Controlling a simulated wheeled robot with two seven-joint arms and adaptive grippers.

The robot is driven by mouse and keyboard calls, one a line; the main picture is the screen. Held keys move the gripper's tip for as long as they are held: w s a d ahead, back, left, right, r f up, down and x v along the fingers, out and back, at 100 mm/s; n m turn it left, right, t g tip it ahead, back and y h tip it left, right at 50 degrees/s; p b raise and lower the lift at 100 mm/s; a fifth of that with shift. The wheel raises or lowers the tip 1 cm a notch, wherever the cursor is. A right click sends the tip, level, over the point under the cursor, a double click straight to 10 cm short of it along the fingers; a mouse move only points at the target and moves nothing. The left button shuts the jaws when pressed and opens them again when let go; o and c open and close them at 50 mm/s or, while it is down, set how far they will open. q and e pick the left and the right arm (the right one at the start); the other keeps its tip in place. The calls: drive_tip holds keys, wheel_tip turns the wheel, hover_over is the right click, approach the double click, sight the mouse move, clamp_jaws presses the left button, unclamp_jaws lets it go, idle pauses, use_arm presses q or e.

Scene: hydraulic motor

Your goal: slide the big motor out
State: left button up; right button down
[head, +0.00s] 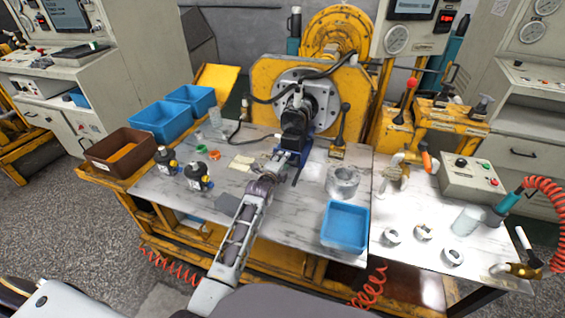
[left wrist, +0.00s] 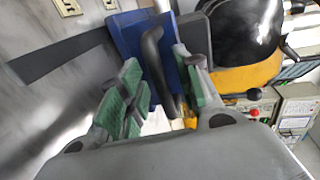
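The big motor (head: 295,118) is a dark block in front of the round grey flange (head: 322,88) on the yellow machine. A blue support (head: 304,150) sits under it. My left gripper (head: 280,163) reaches up to the front of this support. In the left wrist view, my left gripper (left wrist: 163,88) has its green-padded fingers apart on both sides of a dark curved handle (left wrist: 153,55). A blue part (left wrist: 128,38) is behind the handle. A gap shows on the handle's left; contact on its right is unclear. My right gripper is not in view.
Two small black-topped units (head: 197,177) stand left of the arm. A grey metal ring (head: 343,181) and a blue tray (head: 345,226) are on the right. A black lever (head: 340,125) stands right of the motor. Brown (head: 120,151) and blue bins line the left edge.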

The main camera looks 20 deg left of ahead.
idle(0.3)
use_arm(q)
clamp_jaws()
